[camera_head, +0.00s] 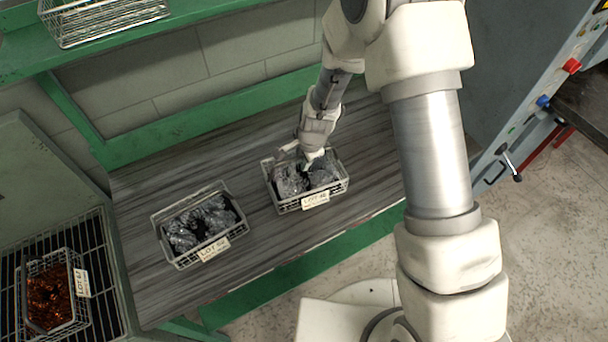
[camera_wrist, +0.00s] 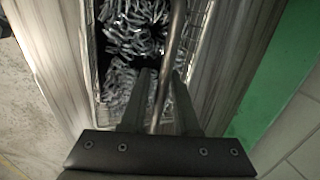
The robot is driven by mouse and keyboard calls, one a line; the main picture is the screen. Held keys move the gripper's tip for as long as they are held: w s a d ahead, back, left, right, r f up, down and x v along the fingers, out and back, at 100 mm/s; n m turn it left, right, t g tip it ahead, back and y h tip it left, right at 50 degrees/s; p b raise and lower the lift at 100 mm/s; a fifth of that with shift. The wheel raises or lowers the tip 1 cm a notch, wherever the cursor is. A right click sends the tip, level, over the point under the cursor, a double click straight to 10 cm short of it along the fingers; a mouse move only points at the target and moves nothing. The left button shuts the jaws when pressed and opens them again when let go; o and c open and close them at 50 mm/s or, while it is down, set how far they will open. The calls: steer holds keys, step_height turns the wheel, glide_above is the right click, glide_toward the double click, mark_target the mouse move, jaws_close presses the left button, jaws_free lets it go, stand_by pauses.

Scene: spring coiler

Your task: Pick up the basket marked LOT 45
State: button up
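A grey wire basket (camera_head: 335,189) full of silvery springs stands on the bench. Its front tag (camera_head: 316,200) is small and seems to read LOT 45. My gripper (camera_head: 308,160) is at the top of this basket, over the springs. In the wrist view, the basket's handle bar (camera_wrist: 176,35) runs between the two fingers of my gripper (camera_wrist: 162,78). The fingers look apart, with a gap around the bar; contact with it is not clear. Springs (camera_wrist: 135,35) lie below the fingers. The basket rests on the bench.
A second basket of silvery springs (camera_head: 174,258) stands to the left on the bench (camera_head: 262,243). A basket of copper-coloured springs (camera_head: 50,300) sits on a dark rack at the lower left. An empty-looking basket (camera_head: 105,30) is on the green shelf above. A machine with knobs stands at the right.

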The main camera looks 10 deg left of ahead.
steer(key=shift+w+f, duration=0.1)
steer(key=shift+f, duration=0.15)
steer(key=shift+c, duration=0.2)
jaws_close()
steer(key=shift+r, duration=0.1)
stand_by(1.0)
